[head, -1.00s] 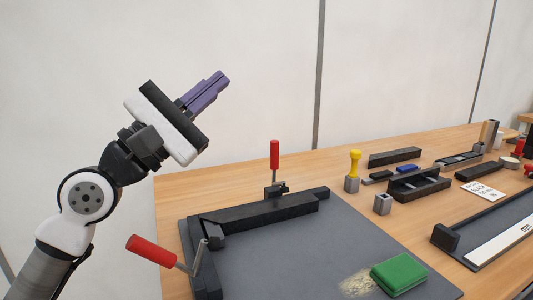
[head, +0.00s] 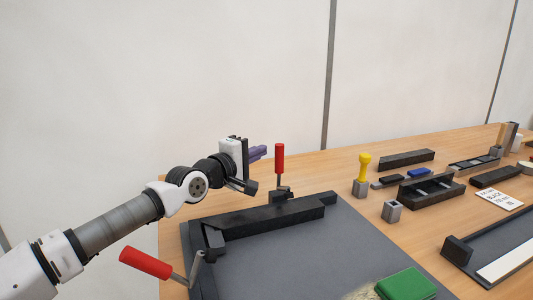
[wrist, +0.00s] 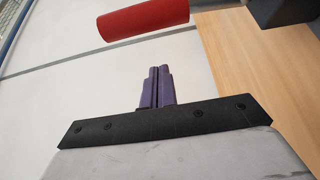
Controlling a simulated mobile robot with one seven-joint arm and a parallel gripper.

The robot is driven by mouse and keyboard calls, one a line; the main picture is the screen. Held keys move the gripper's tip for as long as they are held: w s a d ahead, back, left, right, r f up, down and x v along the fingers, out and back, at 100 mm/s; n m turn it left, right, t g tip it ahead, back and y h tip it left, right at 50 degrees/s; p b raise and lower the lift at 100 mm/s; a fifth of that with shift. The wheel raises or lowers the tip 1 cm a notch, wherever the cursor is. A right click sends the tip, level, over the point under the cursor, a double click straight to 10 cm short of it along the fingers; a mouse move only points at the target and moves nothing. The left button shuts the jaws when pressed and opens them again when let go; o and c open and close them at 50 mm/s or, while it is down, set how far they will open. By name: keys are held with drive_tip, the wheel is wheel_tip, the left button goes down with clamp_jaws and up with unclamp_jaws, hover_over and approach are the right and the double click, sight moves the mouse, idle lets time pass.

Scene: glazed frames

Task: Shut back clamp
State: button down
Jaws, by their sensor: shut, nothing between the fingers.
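The back clamp has a red handle (head: 279,158) standing upright on a dark base (head: 281,193) at the back bar of the grey fixture board (head: 330,245). My gripper (head: 260,152) has purple fingers, closed together and empty, just left of the red handle in the head view. In the wrist view the fingers (wrist: 157,87) point up the picture, and the red handle (wrist: 155,17) crosses ahead of them with a visible gap. Contact is not seen. A second clamp with a red handle (head: 145,262) leans out to the left at the board's left bar.
A green block (head: 406,285) lies on the board's front. To the right on the wooden table are a yellow-topped tool (head: 364,167), a small grey block (head: 391,211), a black box (head: 430,191) and a card (head: 499,199). Bare table lies behind the board.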

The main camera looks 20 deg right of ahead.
sight(280, 168)
drive_tip(key=shift+s+d, duration=0.25)
drive_tip(key=shift+s, duration=0.75)
drive_tip(key=shift+s+d, duration=0.25)
drive_tip(key=shift+s, duration=0.7)
drive_tip(key=shift+d, duration=0.1)
